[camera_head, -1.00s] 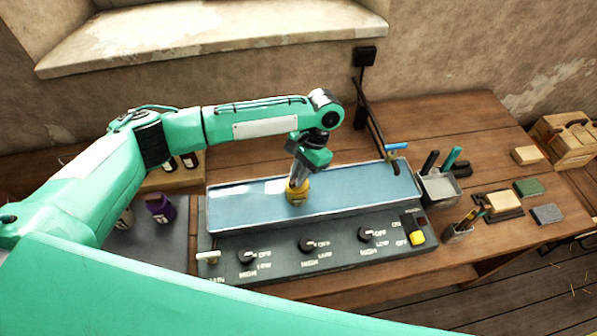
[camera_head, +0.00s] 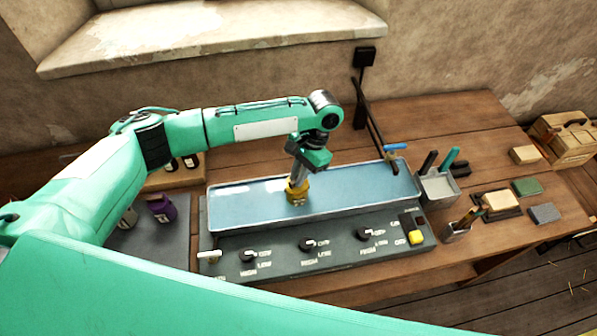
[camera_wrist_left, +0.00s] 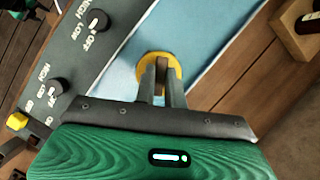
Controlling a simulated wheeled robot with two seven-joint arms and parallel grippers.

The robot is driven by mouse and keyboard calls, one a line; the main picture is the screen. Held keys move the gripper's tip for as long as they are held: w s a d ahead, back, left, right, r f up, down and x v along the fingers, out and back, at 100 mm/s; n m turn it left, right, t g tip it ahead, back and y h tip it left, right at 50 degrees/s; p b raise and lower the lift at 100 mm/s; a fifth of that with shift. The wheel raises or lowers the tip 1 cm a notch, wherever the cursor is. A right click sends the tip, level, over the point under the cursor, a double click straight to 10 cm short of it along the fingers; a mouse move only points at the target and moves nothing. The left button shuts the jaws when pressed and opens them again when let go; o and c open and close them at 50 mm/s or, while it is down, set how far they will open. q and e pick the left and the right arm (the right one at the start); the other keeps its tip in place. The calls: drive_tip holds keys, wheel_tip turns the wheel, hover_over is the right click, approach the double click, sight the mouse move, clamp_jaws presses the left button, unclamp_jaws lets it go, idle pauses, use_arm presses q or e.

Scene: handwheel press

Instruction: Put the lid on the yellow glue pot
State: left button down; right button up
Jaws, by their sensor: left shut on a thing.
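The yellow glue pot (camera_head: 297,195) stands in the long blue basin (camera_head: 365,190), near the basin's middle. My left gripper (camera_head: 298,182) points down right over it. In the left wrist view, my left gripper (camera_wrist_left: 161,82) is shut on a brown piece (camera_wrist_left: 161,66), which looks like the knob of the lid. A yellow round rim (camera_wrist_left: 145,62) shows around the fingertips. The gripper hides most of the pot's top, so I cannot tell whether the lid is seated or just above it. My right gripper is not in view.
A dark control panel (camera_head: 280,258) with several knobs and a yellow button (camera_head: 416,238) runs along the basin's front. A purple pot (camera_head: 162,208) stands to the left. A grey tool holder (camera_head: 438,186) is at the basin's right end. The wooden table behind is mostly clear.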

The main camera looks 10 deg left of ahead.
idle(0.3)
use_arm(q)
drive_tip(key=c, duration=0.9)
unclamp_jaws()
wheel_tip(320, 180, up, 5)
drive_tip(key=p, duration=0.5)
drive_tip(key=shift+p, duration=0.35)
drive_tip(key=shift+r, duration=0.95)
clamp_jaws()
